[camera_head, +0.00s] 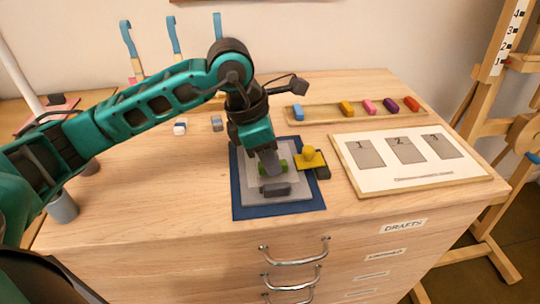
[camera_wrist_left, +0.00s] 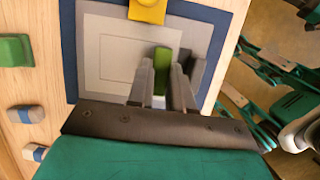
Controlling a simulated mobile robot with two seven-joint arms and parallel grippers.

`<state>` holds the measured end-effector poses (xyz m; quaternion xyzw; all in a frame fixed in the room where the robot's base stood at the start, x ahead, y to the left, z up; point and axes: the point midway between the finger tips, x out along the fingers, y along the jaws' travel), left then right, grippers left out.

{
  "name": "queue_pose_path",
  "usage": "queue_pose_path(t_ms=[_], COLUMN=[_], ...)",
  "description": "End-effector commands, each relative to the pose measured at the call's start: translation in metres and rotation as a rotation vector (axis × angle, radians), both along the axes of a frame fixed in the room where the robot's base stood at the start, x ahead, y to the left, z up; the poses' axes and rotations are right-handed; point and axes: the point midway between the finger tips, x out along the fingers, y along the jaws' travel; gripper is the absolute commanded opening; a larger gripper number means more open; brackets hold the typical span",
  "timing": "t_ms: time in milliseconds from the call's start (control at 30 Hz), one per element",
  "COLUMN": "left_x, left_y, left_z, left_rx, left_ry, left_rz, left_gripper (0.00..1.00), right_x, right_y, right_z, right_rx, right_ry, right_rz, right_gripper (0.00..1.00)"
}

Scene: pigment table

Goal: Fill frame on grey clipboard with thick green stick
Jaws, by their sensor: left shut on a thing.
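The grey clipboard (camera_head: 250,191) lies on a blue mat (camera_head: 238,208) on the wooden table. It also shows in the left wrist view (camera_wrist_left: 93,60), with a pale rectangular frame (camera_wrist_left: 120,62) outlined on its lighter sheet. A dark grey clip (camera_head: 276,190) sits at its front edge. My left gripper (camera_head: 272,168) points down over the sheet, shut on a green stick (camera_head: 284,164). The stick shows between the fingers in the left wrist view (camera_wrist_left: 162,68). Its tip is hidden, so I cannot tell whether it touches the sheet. My right gripper is not in view.
A yellow knobbed piece (camera_head: 310,157) sits at the clipboard's right side. A tray (camera_head: 330,113) of coloured sticks stands behind. A numbered board (camera_head: 405,181) lies to the right. Two small blocks (camera_head: 180,127) (camera_head: 217,123) lie behind left. A green block (camera_wrist_left: 15,50) shows in the wrist view.

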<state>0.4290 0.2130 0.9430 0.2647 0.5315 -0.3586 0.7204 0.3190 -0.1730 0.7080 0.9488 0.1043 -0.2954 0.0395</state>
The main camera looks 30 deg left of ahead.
Motion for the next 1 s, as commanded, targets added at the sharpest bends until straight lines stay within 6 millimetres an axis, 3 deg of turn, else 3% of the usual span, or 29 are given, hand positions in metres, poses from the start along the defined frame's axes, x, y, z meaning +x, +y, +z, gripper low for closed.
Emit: queue_pose_path(t_ms=[1000], left_x=[0.001], left_y=[0.001], left_z=[-0.017], left_rx=[0.001], left_ry=[-0.001], left_rz=[0.000], left_gripper=[0.00], right_x=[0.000], right_y=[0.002], right_z=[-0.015], right_rx=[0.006], right_ry=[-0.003], right_rz=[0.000], right_gripper=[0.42])
